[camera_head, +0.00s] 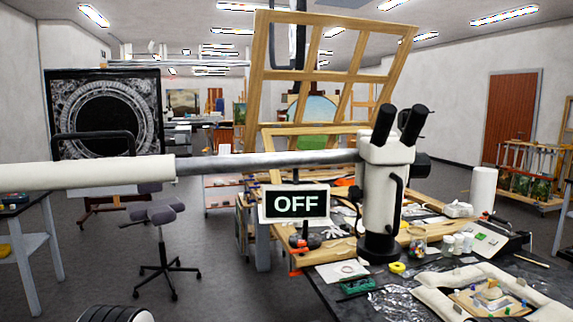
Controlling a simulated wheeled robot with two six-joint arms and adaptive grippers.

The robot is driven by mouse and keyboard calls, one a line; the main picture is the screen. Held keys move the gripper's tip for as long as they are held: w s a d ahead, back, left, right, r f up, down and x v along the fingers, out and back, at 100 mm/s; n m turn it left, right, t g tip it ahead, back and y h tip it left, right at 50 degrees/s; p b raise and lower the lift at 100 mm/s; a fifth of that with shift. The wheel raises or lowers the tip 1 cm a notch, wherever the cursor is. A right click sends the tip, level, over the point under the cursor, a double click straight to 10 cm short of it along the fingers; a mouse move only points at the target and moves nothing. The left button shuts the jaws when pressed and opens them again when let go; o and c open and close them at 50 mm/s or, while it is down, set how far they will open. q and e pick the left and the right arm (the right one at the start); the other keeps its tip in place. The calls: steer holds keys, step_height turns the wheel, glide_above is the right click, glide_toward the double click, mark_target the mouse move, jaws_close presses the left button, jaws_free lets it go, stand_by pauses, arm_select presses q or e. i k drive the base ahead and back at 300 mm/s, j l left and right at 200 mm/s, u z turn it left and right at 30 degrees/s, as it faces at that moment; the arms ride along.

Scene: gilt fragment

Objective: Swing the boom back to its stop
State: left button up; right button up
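The boom (268,162) runs level across the view from the left edge, a thick white sleeve (85,172) on the left and a grey metal tube on the right. A black loop handle (93,135) shows just above the sleeve. At the boom's right end is a white microscope head (383,190) with two black eyepieces, over the work table. A sign reading OFF (296,204) shows just below the boom. No stop can be made out. Neither of my grippers shows. A dark ribbed part with a white cap at the bottom left edge may be mine.
The work table (340,300) at the right holds a padded fragment (490,298), jars (457,243) and tools. A wooden frame (330,65) stands behind the boom. A stool (160,215) stands on the floor at the left, with bare floor around it.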

mark_target(57, 174)
steer(key=k+j+z, duration=0.15)
steer(key=k+j, duration=0.2)
steer(key=k+j+z, duration=0.2)
steer(key=k, duration=0.3)
steer(key=j, duration=0.1)
